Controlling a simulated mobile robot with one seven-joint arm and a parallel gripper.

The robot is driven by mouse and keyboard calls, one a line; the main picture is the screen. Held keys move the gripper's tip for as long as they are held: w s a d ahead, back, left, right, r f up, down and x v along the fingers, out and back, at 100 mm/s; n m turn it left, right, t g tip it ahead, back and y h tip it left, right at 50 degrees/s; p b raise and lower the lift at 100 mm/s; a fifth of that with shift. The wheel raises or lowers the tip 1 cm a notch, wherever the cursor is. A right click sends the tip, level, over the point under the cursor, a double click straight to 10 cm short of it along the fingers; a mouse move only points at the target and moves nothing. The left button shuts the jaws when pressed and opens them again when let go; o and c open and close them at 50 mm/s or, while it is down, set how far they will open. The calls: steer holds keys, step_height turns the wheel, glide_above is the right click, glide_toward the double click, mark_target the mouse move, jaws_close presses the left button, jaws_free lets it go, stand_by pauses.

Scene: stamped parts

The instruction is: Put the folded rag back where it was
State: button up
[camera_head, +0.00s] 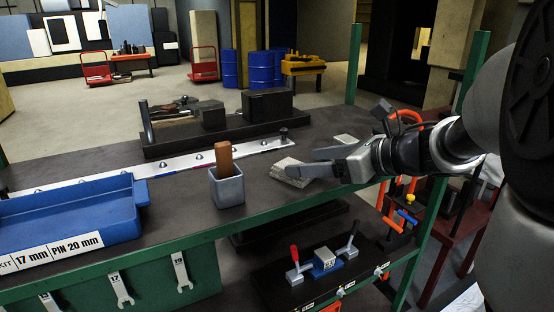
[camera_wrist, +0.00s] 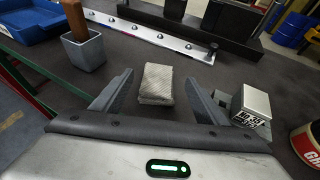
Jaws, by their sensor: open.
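The folded rag (camera_head: 291,171), a small pale grey patterned pad, lies on the dark bench top to the right of the grey square cup. My gripper (camera_head: 308,163) is low over the bench at the rag, its jaws pointing left. In the wrist view the rag (camera_wrist: 157,83) lies between the two spread fingers of my gripper (camera_wrist: 159,77), with a gap on each side. The jaws are open and hold nothing. Whether the rag is flat on the bench under its near edge is hidden.
The grey cup (camera_head: 227,188) holds a brown wooden piece (camera_head: 224,158). A blue tray (camera_head: 75,216) stands at left. A white strip with studs (camera_head: 180,162) runs behind. A labelled metal block (camera_wrist: 255,104) and a red can (camera_wrist: 307,145) stand right of the fingers.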

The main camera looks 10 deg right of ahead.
steer(key=v, duration=0.6)
steer(key=shift+r, duration=0.1)
steer(key=shift+c, duration=0.3)
stand_by(0.5)
